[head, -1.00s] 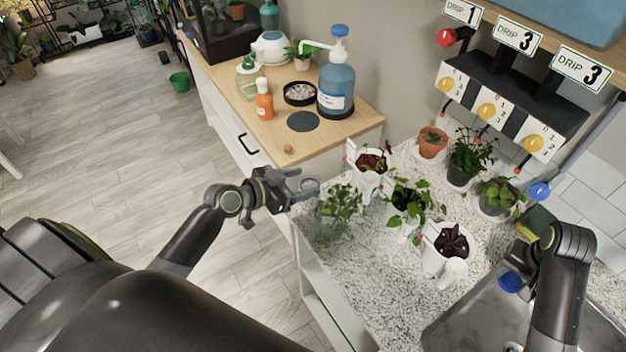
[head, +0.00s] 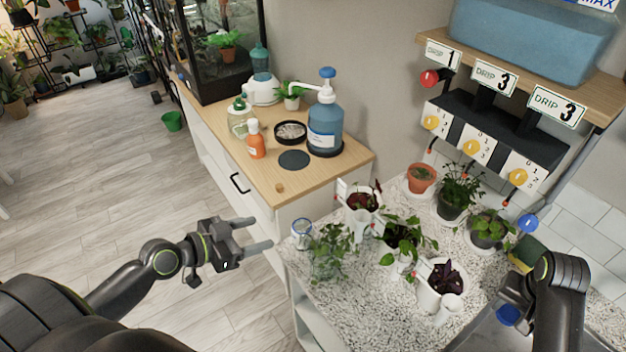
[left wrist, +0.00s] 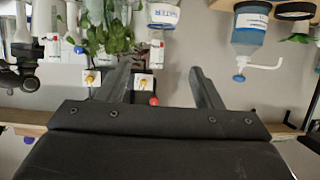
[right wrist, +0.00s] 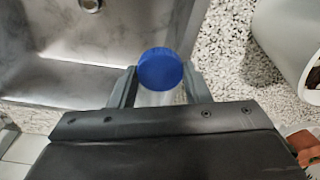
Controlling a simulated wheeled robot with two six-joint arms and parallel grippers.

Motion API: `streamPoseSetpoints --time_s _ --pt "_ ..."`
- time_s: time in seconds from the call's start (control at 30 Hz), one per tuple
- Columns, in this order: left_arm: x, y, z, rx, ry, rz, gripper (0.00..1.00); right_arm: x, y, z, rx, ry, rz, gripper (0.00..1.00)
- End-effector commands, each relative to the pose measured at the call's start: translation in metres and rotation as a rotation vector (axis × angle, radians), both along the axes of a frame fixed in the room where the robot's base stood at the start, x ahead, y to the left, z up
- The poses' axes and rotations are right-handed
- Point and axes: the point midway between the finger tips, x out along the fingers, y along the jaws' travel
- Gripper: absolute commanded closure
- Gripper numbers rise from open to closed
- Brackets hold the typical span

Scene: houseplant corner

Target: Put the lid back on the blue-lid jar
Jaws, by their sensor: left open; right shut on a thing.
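I cannot tell whether the lid is fully seated. In the head view the blue lid (head: 508,315) shows beside my right arm, over the sink area. My left gripper (head: 258,234) is open and empty, left of a clear glass jar (head: 301,233) at the counter's left corner. The left wrist view shows nothing between its fingers (left wrist: 160,75).
The grey sink (right wrist: 60,70) lies under my right gripper. Several potted plants, including a white pot (head: 440,290), crowd the speckled counter (head: 350,315). A wooden cabinet (head: 330,175) holds a blue pump bottle (head: 326,125) and an orange bottle (head: 256,142). Drip valves (head: 475,140) hang above.

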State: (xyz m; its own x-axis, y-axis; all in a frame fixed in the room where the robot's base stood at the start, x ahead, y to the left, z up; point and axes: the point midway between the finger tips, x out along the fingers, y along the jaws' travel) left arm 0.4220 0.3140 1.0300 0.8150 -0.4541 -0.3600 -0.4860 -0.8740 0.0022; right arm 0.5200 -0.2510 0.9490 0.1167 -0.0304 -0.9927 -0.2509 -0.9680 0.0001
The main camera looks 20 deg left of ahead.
Motion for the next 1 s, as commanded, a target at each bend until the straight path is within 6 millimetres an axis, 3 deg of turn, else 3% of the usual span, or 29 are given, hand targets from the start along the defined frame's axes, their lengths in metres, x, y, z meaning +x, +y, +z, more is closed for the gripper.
streamPoseSetpoints --time_s 0.4,0.57,0.77,1.0 --pt "0.001 0.001 -0.001 0.001 0.002 0.003 0.40 0.000 0.000 0.000 0.000 0.000 0.000 0.77" --pt "0.004 0.014 -0.021 0.009 0.031 0.054 0.40 0.000 0.000 0.000 0.000 0.000 0.000 0.77" --pt "0.003 0.053 -0.089 0.041 0.135 0.212 0.40 0.000 0.000 0.000 0.000 0.000 0.000 0.77" --pt "-0.024 0.093 -0.188 0.095 0.298 0.395 0.40 0.000 0.000 0.000 0.000 0.000 0.000 0.77"
